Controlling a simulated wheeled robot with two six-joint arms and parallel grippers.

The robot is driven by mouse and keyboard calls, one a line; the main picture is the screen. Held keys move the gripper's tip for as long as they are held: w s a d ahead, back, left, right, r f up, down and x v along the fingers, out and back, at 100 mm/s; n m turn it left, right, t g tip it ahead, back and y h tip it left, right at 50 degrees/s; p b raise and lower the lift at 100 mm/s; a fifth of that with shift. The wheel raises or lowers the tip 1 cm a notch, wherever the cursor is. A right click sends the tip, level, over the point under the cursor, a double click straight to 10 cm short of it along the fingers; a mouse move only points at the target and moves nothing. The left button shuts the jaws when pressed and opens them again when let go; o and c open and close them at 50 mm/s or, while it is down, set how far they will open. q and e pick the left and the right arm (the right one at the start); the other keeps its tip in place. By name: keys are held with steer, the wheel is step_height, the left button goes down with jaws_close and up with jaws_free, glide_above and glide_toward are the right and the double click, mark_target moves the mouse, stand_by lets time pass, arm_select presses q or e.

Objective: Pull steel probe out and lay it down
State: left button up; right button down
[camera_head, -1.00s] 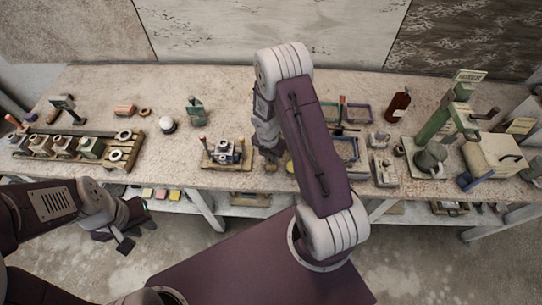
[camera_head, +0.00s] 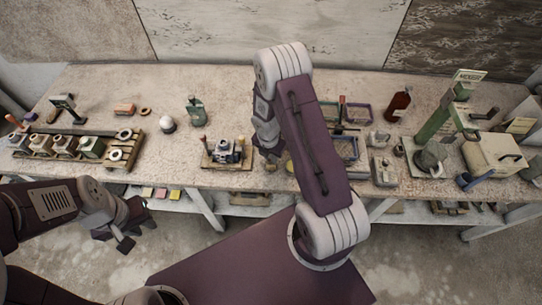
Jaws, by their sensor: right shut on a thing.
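My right gripper (camera_head: 271,161) is low over the bench, just right of a small metal fixture (camera_head: 228,149) on a wooden tray (camera_head: 216,164). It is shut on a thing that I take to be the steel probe. My own wrist and forearm hide most of the jaws, and I cannot make out the probe itself. Whether its lower end is inside a holder is also hidden. My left gripper (camera_head: 124,236) hangs in front of the bench at the left, apart from everything. Its jaws are too small and dark to read.
A wooden rack with blocks (camera_head: 64,146) stands at the left. A white sphere on a dark base (camera_head: 168,124) and a green bottle (camera_head: 195,108) stand behind the fixture. Trays (camera_head: 357,113), a brown bottle (camera_head: 398,105) and a green press (camera_head: 435,124) are at the right. Bare bench lies around the sphere.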

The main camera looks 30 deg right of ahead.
steer(key=shift+f, duration=0.2)
steer(key=c, duration=1.2)
jaws_free()
step_height(320, 180, up, 4)
steer(key=p, duration=0.4)
steer(key=shift+r+p, duration=0.1)
steer(key=shift+p, duration=0.2)
